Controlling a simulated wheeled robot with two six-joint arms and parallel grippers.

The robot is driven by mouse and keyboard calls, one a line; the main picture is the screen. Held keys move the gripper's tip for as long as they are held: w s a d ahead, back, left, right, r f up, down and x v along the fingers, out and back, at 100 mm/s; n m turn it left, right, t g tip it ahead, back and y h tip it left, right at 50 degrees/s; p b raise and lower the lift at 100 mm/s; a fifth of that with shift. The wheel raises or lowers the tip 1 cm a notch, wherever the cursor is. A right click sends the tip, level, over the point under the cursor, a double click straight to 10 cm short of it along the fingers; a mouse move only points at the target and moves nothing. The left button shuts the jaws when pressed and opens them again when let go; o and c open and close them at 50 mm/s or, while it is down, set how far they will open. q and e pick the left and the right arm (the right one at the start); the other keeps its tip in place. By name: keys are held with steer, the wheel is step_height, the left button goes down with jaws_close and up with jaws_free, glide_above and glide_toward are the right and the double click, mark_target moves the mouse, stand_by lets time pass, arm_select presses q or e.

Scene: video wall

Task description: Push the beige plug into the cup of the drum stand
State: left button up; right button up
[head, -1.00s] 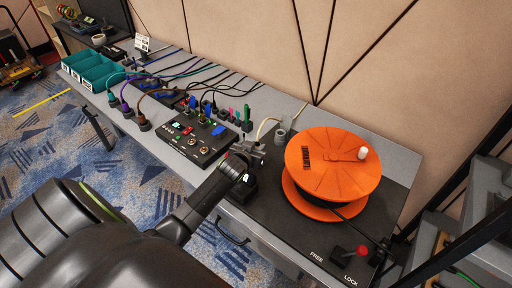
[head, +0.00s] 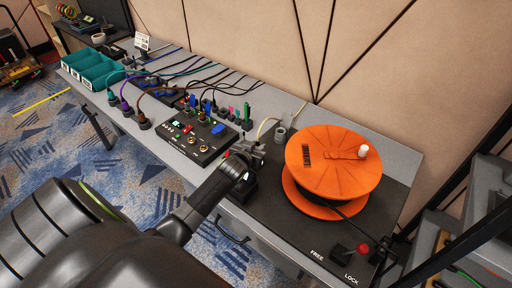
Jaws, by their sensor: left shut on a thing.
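My left gripper (head: 251,155) is at the left edge of the dark drum stand (head: 262,212), beside the control box. It is shut on the beige plug, which is mostly hidden by the gripper. A beige cable (head: 262,128) runs down to the jaws. The small grey cup (head: 281,134) stands upright at the back left of the stand, a short way right of the gripper and apart from it. My right gripper does not show.
The orange cable drum (head: 334,160) fills the stand right of the cup. A red-knobbed lever (head: 363,249) is at the front right. A black control box (head: 200,139) and several plugged cables lie to the left. Teal bins (head: 92,68) stand at the far left.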

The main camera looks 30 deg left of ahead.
arm_select(q)
steer(key=o, duration=1.1)
steer(key=shift+s+f, duration=0.15)
steer(key=shift+f, duration=0.2)
steer(key=shift+c, duration=0.2)
steer(key=shift+s, duration=0.15)
steer(key=v, duration=1.7)
steer(key=shift+r+b, duration=0.3)
steer(key=shift+r, duration=0.1)
